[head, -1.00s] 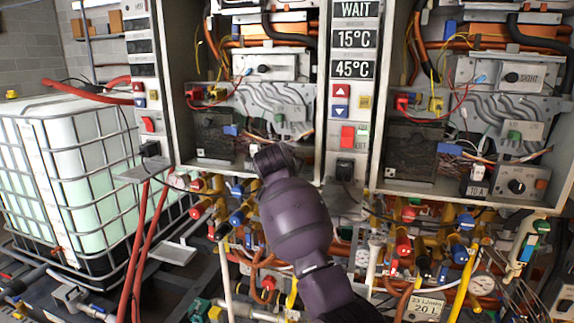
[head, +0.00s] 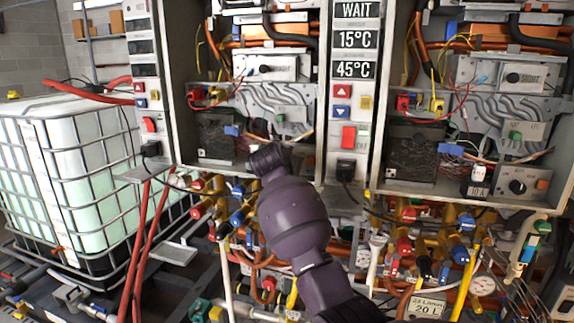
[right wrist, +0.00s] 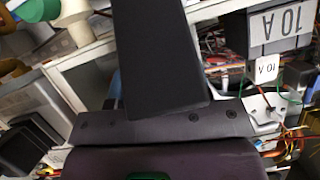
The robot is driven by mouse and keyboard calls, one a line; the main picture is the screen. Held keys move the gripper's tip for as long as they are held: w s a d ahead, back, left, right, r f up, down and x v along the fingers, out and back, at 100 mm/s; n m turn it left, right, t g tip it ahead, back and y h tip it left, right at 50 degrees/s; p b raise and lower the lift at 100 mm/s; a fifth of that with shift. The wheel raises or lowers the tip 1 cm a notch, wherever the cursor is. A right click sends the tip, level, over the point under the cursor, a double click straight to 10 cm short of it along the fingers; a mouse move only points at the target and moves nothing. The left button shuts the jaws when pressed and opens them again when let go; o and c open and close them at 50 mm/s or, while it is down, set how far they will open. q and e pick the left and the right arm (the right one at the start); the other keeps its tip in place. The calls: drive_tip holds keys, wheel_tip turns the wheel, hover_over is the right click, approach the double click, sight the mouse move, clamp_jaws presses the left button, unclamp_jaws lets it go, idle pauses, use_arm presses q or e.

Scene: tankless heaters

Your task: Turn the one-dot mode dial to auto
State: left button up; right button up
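Black knobs show on the heater units in the head view: an upper-left knob (head: 264,69), an upper-right knob (head: 512,77) and a lower-right knob (head: 517,187). I cannot make out dot marks or an auto mark, so I cannot tell which is the one-dot mode dial. One purple arm of mine rises from the bottom middle to the left unit's lower edge; its fingers cannot be made out there. In the right wrist view my right gripper (right wrist: 155,50) is a broad black shape, its opening unclear. No dial is seen in it. My left gripper is out of view.
A panel (head: 355,68) reading WAIT, 15°C and 45°C stands between the open units. Pipes, valves and hoses crowd the space below. A caged white tank (head: 90,170) stands at left. In the right wrist view, upside-down 10 A boxes (right wrist: 278,30) are close at right.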

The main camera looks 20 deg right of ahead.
drive_tip(key=b+v, duration=0.2)
drive_tip(key=v, duration=0.9)
idle(0.3)
